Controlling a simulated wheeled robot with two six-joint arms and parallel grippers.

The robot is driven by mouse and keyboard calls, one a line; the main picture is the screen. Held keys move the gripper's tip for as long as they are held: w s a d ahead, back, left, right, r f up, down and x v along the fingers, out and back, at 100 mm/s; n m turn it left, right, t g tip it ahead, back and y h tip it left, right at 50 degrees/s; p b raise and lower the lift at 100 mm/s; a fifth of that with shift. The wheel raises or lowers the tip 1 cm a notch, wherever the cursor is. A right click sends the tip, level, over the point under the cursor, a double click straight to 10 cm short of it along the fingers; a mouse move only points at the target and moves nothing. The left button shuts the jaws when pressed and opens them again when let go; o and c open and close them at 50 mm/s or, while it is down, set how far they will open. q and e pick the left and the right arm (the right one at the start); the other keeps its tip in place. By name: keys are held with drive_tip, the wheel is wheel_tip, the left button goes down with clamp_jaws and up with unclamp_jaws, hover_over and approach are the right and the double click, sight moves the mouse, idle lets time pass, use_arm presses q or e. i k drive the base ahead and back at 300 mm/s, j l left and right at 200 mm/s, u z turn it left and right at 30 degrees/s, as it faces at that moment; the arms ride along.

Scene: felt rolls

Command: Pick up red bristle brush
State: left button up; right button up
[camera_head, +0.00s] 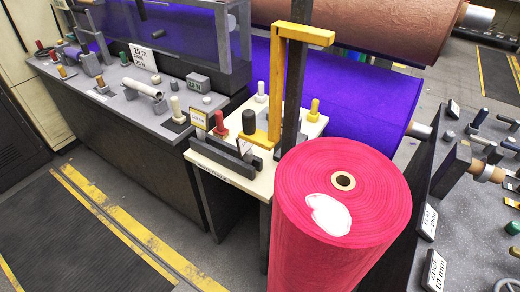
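I cannot single out a bristle brush with certainty. A small red upright piece (220,125) stands on the cream-topped table (262,183) in the middle, next to grey blocks and a small sign. Its shape is too small to tell whether it has bristles. Another small red-topped piece (40,45) stands at the far left end of the grey bench. Neither of my grippers shows in the head view.
A large red felt roll (320,245) with a white patch stands upright in front of the cream table. A purple roll (360,100) lies behind. A yellow bracket (276,80) rises beside a dark post. A grey bench (130,75) is left; a cluttered dark table (465,215) is right. Floor at lower left is clear.

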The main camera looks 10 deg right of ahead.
sight(220, 132)
drive_tip(key=i+j+z, duration=0.15)
drive_tip(key=z, duration=0.25)
drive_tip(key=i+j+z, duration=0.1)
drive_tip(key=z, duration=0.25)
drive_tip(key=j+z, duration=0.4)
drive_tip(key=i+l, duration=0.05)
